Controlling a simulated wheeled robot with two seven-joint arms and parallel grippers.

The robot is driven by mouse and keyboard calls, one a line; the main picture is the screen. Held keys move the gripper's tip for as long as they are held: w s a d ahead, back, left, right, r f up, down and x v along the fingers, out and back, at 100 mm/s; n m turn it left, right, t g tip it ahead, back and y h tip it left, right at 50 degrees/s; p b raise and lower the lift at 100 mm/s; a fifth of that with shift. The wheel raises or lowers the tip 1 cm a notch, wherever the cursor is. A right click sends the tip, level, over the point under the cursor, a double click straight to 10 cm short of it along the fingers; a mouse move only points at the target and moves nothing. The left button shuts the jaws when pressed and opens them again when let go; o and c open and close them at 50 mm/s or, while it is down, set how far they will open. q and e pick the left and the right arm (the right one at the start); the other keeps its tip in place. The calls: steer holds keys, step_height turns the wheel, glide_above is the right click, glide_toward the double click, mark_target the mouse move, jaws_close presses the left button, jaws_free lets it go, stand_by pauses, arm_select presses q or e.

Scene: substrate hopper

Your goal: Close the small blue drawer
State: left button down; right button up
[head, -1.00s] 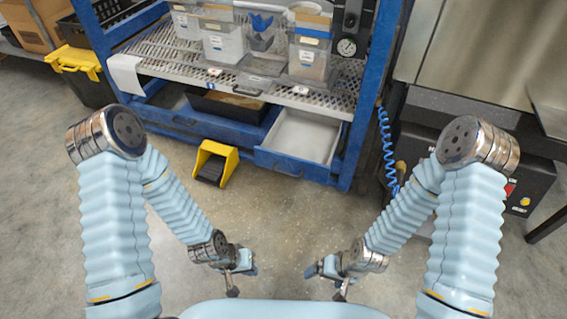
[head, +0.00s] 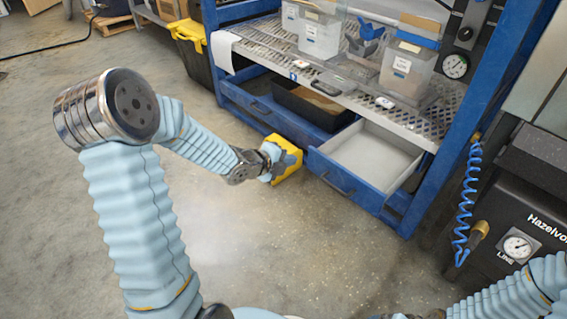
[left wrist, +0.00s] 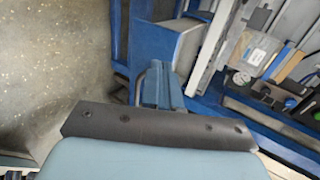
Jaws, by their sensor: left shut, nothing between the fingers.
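The small blue drawer (head: 342,180) is pulled out at the lower right of the blue rack in the head view. It has a dark handle on its front and a pale, empty-looking inside. In the left wrist view my shut fingers (left wrist: 162,86) point toward a blue box-like part, apparently the drawer (left wrist: 158,45). Contact cannot be told. My right gripper (head: 398,316) is barely visible at the bottom edge, its jaws unclear.
The perforated shelf (head: 300,72) holds clear bins. A blue coiled hose (head: 466,200) hangs right. Floor in front is clear.

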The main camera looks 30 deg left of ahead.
mark_target(313, 152)
arm_select(q)
steer(key=x, duration=0.4)
steer(key=r+x, duration=0.1)
steer(key=x, duration=0.1)
steer(key=shift+w+d+f, duration=0.1)
steer(key=shift+w+d, duration=0.05)
steer(key=shift+w, duration=0.2)
steer(key=shift+w+d, duration=0.2)
steer(key=shift+w, duration=0.6)
arm_select(e)
steer(key=shift+f, duration=0.2)
